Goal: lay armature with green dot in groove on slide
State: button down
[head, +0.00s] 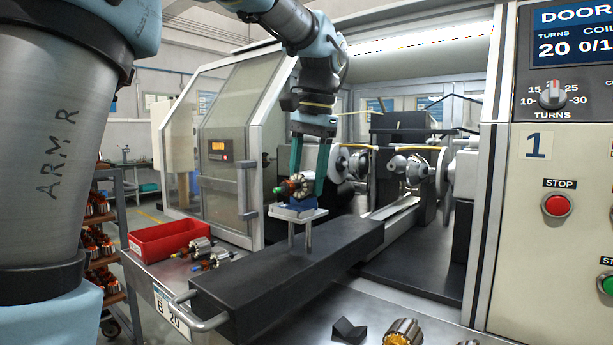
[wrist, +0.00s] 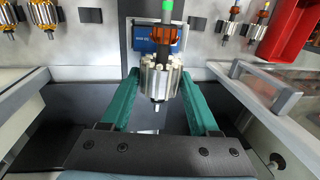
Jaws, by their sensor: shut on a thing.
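My gripper (head: 308,180) is shut on an armature (head: 300,186) with a silver slotted core and an orange-brown winding. A green mark (wrist: 166,4) shows on its shaft in the wrist view, where the teal fingers flank the core (wrist: 158,80). In the head view the armature lies roughly level, directly over the blue block (head: 294,204) on the slide (head: 290,270). The blue block (wrist: 143,46) also shows behind the armature in the wrist view. The groove is hidden by the armature. I cannot tell whether the armature touches the block.
A red bin (head: 168,240) stands at the left of the bench, with loose armatures (head: 203,247) beside it. A black notched block (head: 349,330) and another armature (head: 403,332) lie in front. The winding machine's spindles (head: 412,168) are behind the slide; its control panel (head: 560,150) is right.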

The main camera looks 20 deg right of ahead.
jog(key=shift+f, duration=0.2)
jog(key=shift+c, duration=0.3)
grip_release()
jog(key=r, duration=0.3)
jog(key=s+r, duration=0.1)
jog(key=r, duration=0.2)
jog(key=d+r, duration=0.1)
jog(key=r, duration=0.2)
jog(key=shift+s+r, duration=0.2)
jog(key=shift+r, duration=0.65)
jog(key=shift+s, duration=0.1)
